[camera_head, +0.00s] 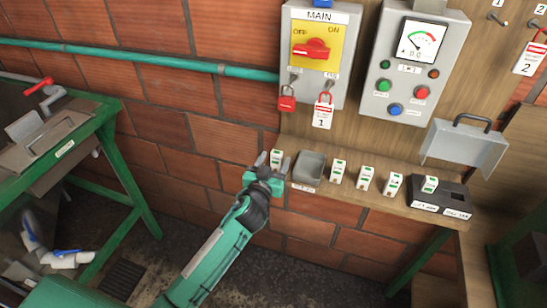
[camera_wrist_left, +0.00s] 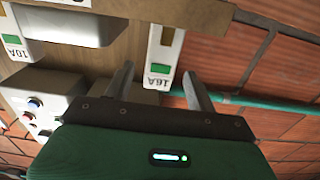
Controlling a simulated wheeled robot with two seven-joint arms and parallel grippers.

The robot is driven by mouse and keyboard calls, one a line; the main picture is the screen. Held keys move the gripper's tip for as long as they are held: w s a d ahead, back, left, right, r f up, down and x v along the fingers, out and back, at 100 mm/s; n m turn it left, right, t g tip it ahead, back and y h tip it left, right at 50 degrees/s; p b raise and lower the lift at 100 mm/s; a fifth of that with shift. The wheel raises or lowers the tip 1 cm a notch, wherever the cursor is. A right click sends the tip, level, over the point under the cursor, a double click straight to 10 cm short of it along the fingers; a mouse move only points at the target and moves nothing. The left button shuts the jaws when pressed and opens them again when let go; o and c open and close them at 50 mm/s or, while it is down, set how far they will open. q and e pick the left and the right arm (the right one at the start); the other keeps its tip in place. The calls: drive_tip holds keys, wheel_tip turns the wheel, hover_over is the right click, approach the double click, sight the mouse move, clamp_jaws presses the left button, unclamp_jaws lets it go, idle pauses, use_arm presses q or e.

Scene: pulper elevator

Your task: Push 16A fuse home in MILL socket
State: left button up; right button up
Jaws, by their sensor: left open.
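A white fuse with a green patch (camera_head: 276,156) stands at the left end of the wooden shelf; in the left wrist view it is a fuse marked 16A (camera_wrist_left: 164,45). My left gripper (camera_head: 273,162) is open at this fuse, with one finger on either side in the head view. The left wrist view shows the gripper (camera_wrist_left: 158,72) with its fingers apart and the fuse's labelled end between them in the picture. Contact cannot be told. A black socket block (camera_head: 456,191) at the shelf's right has one fuse (camera_head: 430,184) in it. Its small labels are not readable. My right gripper is not in view.
Several more fuses (camera_head: 366,178) stand along the shelf. Above hang the MAIN switch box (camera_head: 318,75) with red padlocks, a gauge panel (camera_head: 413,70) and a grey handled cover (camera_head: 462,146).

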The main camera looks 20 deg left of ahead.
use_arm(q)
drive_tip(key=shift+w, duration=0.45)
drive_tip(key=c, duration=1.2)
